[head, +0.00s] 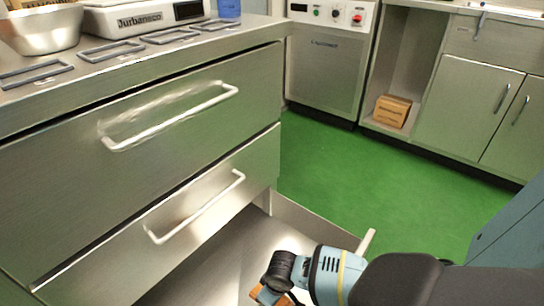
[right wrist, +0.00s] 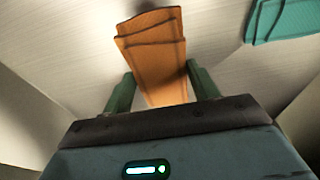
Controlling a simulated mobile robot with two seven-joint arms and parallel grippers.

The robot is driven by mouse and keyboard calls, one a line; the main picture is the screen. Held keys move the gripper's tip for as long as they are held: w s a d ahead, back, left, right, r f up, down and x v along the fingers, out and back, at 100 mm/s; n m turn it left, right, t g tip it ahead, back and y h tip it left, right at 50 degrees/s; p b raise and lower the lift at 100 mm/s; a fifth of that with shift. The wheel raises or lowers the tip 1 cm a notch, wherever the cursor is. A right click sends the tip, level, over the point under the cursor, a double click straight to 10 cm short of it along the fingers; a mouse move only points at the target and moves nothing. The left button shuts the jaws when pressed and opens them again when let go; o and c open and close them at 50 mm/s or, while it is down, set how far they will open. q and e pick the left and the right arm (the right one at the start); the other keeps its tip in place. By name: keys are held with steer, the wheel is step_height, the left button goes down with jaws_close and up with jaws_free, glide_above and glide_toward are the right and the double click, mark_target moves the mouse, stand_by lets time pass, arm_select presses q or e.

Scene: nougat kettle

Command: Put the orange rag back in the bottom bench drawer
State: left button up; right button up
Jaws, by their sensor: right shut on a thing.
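The bottom bench drawer (head: 218,270) is pulled out below two shut drawer fronts, and its bare metal floor shows. My right gripper (head: 270,291) reaches in from the lower right, low over the open drawer. It is shut on the orange rag (head: 257,294), which is mostly hidden in the head view. In the right wrist view the folded orange rag (right wrist: 160,65) sits between the two green fingers (right wrist: 162,90), against a pale metal surface. I cannot tell whether it touches the drawer floor. My left gripper is not in view.
A teal folded cloth (right wrist: 283,20) lies on the pale surface right of the rag. The bench top (head: 105,70) above holds a metal bowl (head: 40,30), a scale (head: 145,18) and several grey frames. Green floor (head: 400,190) is clear beyond the drawer; a cardboard box (head: 391,111) sits in an open cabinet.

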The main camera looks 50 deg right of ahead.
step_height(320, 180, down, 5)
steer(key=b, duration=0.2)
steer(key=shift+b, duration=0.35)
steer(key=shift+r, duration=0.1)
steer(key=o, duration=1)
steer(key=shift+f, duration=0.2)
steer(key=shift+o, duration=0.2)
steer(key=r+p, duration=0.2)
steer(key=r, duration=0.2)
steer(key=s+r+p, duration=0.1)
steer(key=r+p, duration=0.1)
steer(key=r, duration=0.2)
steer(key=s+r+p, duration=0.1)
steer(key=r+p, duration=0.1)
steer(key=r, duration=0.2)
steer(key=shift+d+r+p, duration=0.1)
steer(key=shift+r+p, duration=0.05)
steer(key=shift+p, duration=0.15)
